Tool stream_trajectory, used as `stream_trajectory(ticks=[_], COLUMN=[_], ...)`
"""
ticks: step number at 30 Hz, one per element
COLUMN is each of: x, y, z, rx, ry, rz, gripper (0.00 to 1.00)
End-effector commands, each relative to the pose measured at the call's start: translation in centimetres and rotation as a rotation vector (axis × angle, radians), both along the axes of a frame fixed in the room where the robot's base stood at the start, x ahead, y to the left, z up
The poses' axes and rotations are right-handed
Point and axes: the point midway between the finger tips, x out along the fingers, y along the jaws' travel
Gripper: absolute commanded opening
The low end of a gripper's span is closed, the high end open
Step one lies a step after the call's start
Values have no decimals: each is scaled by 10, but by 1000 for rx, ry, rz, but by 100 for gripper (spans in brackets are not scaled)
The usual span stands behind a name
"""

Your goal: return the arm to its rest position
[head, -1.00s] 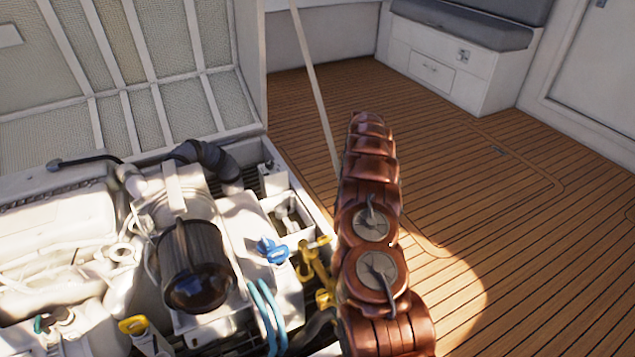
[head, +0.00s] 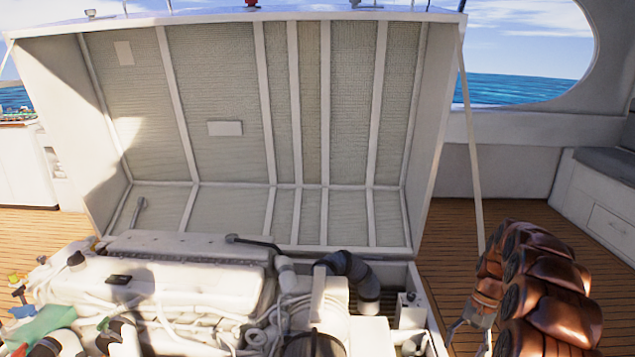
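My copper-brown arm (head: 545,285) is folded at the lower right of the head view, beside the right edge of the engine bay. Grey metal parts that look like my gripper (head: 470,335) show just left of the arm, low in the picture. They are small and partly hidden by the arm and cut by the picture's bottom edge. I cannot tell whether the fingers are open or shut, and I see nothing held there.
The white engine (head: 180,275) fills the lower left and middle. Its raised hatch lid (head: 225,80) stands open behind it, with a stay rod (head: 473,150) at its right. Wooden deck (head: 450,245) lies clear on the right, before a white bench (head: 595,200).

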Motion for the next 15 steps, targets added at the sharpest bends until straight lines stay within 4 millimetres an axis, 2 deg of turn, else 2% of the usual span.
stream_trajectory(ticks=[1, 3, 10, 15], x=[-4, -10, -35, -61], y=[11, 25, 67, 94], z=[23, 46, 113, 158], rx=[3, 6, 7, 2], ry=[-9, -19, -46, -64], rz=[22, 52, 146, 214], gripper=[67, 67, 67, 67])
